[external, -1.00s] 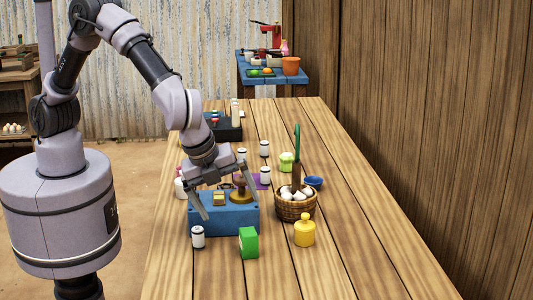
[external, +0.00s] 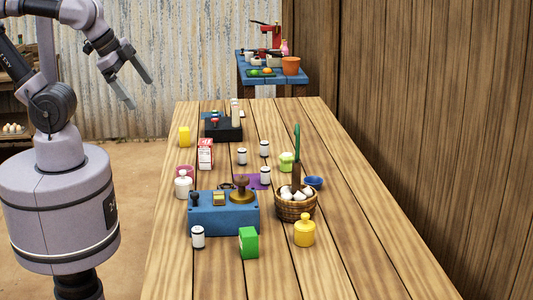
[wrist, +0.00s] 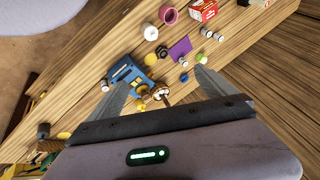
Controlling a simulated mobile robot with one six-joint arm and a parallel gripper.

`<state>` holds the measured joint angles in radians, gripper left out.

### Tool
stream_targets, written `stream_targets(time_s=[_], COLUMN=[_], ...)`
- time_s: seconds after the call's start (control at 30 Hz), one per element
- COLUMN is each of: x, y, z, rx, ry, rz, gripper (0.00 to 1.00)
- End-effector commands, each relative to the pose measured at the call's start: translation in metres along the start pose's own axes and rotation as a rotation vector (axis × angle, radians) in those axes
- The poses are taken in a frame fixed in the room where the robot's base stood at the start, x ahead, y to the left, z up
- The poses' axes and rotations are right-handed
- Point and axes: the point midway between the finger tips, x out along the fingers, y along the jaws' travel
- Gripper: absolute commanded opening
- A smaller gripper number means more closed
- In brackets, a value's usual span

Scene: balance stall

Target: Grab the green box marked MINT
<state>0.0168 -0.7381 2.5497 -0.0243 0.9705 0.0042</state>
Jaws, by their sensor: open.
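The green box (external: 248,243) stands upright on the near part of the wooden table in the external view, in front of a blue control box (external: 222,221). Its lettering is too small to read. I cannot pick it out surely in the wrist view. My gripper (external: 138,87) is open and empty, raised high to the left of the table and well away from the green box. In the wrist view its two fingers are spread, with table items showing between and beyond them.
A yellow lidded jar (external: 304,232) stands right of the green box. A white canister (external: 198,237) stands to its left. A basket of eggs (external: 294,210) is behind. A red-and-white carton (external: 205,154) stands farther back. The table's right side is clear.

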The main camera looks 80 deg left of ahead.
Motion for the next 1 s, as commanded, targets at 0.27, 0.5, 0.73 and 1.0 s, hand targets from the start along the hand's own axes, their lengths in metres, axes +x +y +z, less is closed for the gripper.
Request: stream_targets(time_s=[0.27, 0.5, 0.73, 1.0], x=[-0.001, -0.002, 0.038, 0.175], y=[0.000, -0.002, 0.023, 0.158], z=[0.004, -0.012, -0.162, -0.275], rx=[-0.016, 0.025, 0.420, 0.915], ry=[0.004, -0.009, -0.104, -0.173], rz=[-0.004, 0.017, 0.216, 0.471], gripper=[0.62, 0.62, 0.62, 0.62])
